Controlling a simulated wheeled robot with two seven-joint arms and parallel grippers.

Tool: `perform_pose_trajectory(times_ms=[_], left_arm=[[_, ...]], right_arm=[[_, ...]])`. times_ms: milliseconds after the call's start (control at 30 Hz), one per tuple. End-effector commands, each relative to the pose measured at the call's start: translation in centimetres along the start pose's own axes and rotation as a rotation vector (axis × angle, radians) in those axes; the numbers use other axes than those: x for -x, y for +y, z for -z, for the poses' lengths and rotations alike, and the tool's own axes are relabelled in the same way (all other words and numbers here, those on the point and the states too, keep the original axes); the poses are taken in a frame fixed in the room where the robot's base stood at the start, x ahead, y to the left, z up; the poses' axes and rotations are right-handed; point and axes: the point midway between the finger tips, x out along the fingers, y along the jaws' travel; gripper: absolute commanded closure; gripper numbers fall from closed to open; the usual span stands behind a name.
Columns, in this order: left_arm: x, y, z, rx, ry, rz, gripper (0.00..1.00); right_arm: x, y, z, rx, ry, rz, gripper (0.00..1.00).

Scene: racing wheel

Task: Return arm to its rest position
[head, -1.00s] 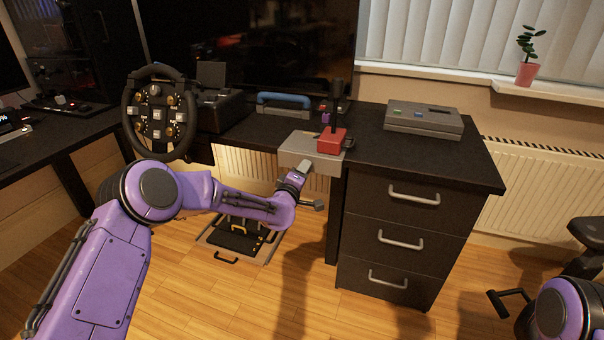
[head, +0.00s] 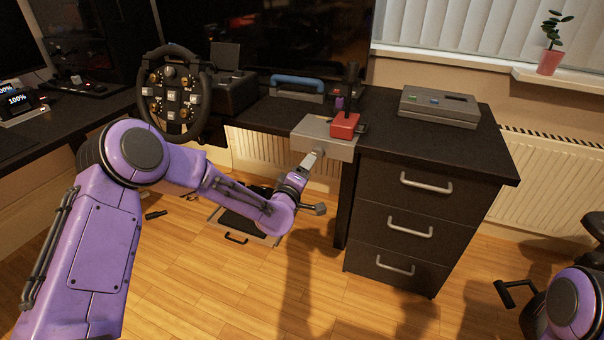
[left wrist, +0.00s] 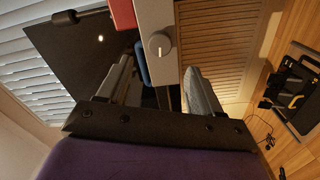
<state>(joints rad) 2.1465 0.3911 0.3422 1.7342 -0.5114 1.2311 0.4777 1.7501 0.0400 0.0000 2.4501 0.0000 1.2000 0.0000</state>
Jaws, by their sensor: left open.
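My left arm is purple and reaches in from the left in the head view. Its gripper (head: 313,160) is just in front of the grey box (head: 325,143) at the desk's front edge; I cannot tell whether they touch. In the left wrist view the gripper's two fingers (left wrist: 160,85) are spread, with nothing held between them. The grey box, with a round knob (left wrist: 160,46), shows beyond the fingers. Only a purple joint of my right arm (head: 572,305) shows at the bottom right; its gripper is out of view.
A red block (head: 346,125) with a black stick stands by the grey box. The racing wheel (head: 172,95) is left of it. A drawer unit (head: 405,220) stands right of the gripper. Pedals (head: 245,228) lie below.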

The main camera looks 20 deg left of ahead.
Motion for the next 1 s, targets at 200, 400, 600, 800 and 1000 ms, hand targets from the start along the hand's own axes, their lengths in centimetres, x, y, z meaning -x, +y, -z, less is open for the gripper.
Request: perform_pose_trajectory(times_ms=[200, 400, 600, 800, 1000], left_arm=[[2.9, 0.0, 0.0, 0.0, 0.0, 0.001, 0.35], [3.1, 0.0, 0.0, 0.0, 0.001, 0.0, 0.35], [3.1, 0.0, 0.0, -0.001, 0.001, 0.0, 0.35], [5.5, -3.7, -1.2, -0.132, -0.025, 0.133, 0.35], [17.1, -16.4, -5.3, -0.362, -0.196, 0.527, 0.35]], right_arm=[[0.1, 0.0, 0.1, 0.0, 0.0, 0.0, 0.57], [0.1, 0.0, 0.1, 0.0, 0.0, 0.0, 0.57], [0.1, 0.0, 0.1, 0.0, 0.0, 0.0, 0.57], [0.1, 0.0, 0.1, 0.0, 0.0, 0.0, 0.57], [0.1, 0.0, 0.1, 0.0, 0.0, 0.0, 0.57]])
